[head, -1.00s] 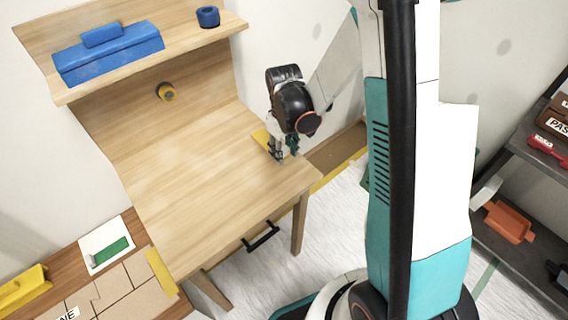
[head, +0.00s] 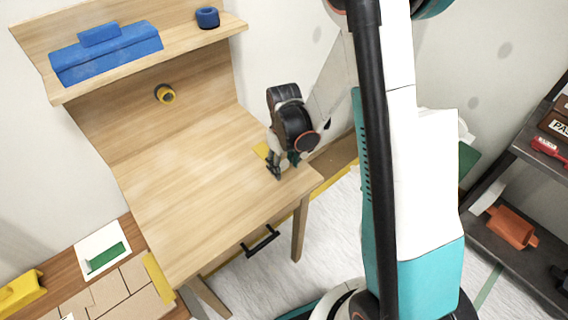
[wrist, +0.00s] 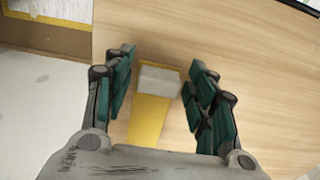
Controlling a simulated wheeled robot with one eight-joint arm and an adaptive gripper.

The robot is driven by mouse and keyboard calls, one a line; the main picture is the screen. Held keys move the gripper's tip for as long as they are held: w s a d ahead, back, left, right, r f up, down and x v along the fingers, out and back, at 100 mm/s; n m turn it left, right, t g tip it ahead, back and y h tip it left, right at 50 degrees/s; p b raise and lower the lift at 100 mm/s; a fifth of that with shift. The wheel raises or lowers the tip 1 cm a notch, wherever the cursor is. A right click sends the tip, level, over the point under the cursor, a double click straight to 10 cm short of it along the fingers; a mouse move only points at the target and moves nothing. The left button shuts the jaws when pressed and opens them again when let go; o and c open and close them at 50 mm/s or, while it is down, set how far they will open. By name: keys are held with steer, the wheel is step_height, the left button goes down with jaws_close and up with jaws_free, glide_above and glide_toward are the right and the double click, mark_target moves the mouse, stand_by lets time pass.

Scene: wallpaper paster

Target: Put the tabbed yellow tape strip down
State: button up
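The yellow tape strip (wrist: 146,125) has a pale grey block-like tab (wrist: 159,80) at its far end. In the wrist view it runs between the fingers of my gripper (wrist: 161,82). In the head view my gripper (head: 276,173) is over the right part of the desk (head: 200,190). Part of the yellow strip (head: 260,150) shows beyond it; the tab is hidden there.
The desktop left of my gripper is clear. The desk's right edge is close to my gripper.

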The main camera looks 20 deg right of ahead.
steer(key=shift+r, duration=0.1)
steer(key=s+a+r+m+t+p, duration=0.1)
steer(key=s+r+t+p, duration=0.15)
steer(key=r, duration=0.95)
steer(key=s+r+m+t+p, duration=0.1)
steer(key=s+r+p, duration=0.25)
steer(key=r, duration=0.95)
steer(key=s+a+r+m+t, duration=0.1)
steer(key=s+r+t, duration=0.2)
steer(key=s, duration=0.7)
steer(key=shift+s+r+m+t+b, duration=0.2)
steer(key=shift+r+m+t+b, duration=0.15)
steer(key=shift+r, duration=1.05)
